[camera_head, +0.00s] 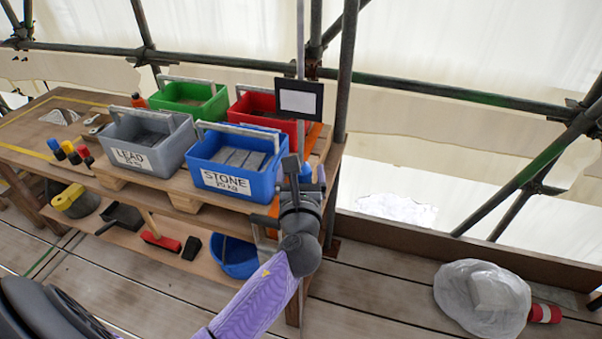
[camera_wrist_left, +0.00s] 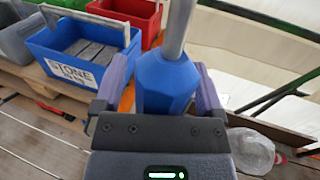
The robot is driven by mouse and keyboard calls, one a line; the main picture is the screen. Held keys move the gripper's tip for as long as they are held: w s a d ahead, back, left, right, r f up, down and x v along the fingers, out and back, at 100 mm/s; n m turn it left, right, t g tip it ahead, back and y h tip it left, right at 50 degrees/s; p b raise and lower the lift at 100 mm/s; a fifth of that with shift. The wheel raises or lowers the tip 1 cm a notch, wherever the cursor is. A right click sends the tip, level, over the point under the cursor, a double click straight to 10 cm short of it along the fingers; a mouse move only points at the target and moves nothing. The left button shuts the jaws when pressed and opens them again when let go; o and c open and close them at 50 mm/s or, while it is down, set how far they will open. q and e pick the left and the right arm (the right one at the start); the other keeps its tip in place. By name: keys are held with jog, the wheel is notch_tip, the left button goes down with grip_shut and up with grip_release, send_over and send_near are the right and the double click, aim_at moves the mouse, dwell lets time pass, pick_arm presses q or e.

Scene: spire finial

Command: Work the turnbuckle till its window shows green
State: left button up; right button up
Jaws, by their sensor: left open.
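My left gripper (camera_head: 304,180) is at the front right corner of the bench, reached by my purple-sleeved arm. In the left wrist view, its two purple fingers (camera_wrist_left: 163,82) stand apart on either side of a blue faceted body (camera_wrist_left: 168,84) with a grey rod (camera_wrist_left: 178,25) rising from it. This looks like the turnbuckle. A little of the blue body (camera_head: 305,172) shows in the head view, mostly hidden by the gripper. The rod (camera_head: 300,45) runs up behind a black-framed pale panel (camera_head: 299,100). I see no green window on it. My right gripper is out of view.
A blue STONE bin (camera_head: 226,180), grey LEAD bin (camera_head: 137,160), red bin (camera_head: 252,101) and green bin (camera_head: 187,92) crowd the bench left of the gripper. Scaffold poles (camera_head: 347,70) stand behind. A plastic-wrapped bundle (camera_head: 482,300) lies on the deck at right.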

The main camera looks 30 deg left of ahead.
pick_arm(q)
jog(key=shift+c, duration=0.3)
grip_shut()
jog(key=shift+n+g+y, duration=0.3)
jog(key=shift+n+y, duration=0.1)
jog(key=shift+y, duration=0.1)
jog(key=n+g+y, duration=0.4)
jog(key=g, duration=0.1)
jog(key=n+g+y+b, duration=0.1)
jog(key=n+g+y, duration=0.1)
jog(key=shift+s+a+n+g, duration=0.3)
jog(key=shift+s, duration=0.1)
jog(key=n+g, duration=0.1)
jog(key=n+g+y+b, duration=0.1)
jog(key=g, duration=0.1)
jog(key=n+g, duration=0.1)
jog(key=g, duration=0.1)
jog(key=shift+s+a+f+y+b, duration=0.1)
jog(key=shift+s+y+b, duration=0.15)
jog(key=shift+y+b, duration=0.15)
jog(key=shift+s+n+g+b, duration=0.15)
jog(key=shift+n+g+b, duration=0.6)
jog(key=shift+g, duration=0.55)
jog(key=shift+s+n+g+b, duration=0.15)
jog(key=shift+n+g+b, duration=0.3)
jog(key=shift+n+g, duration=0.7)
jog(key=shift+g, duration=0.45)
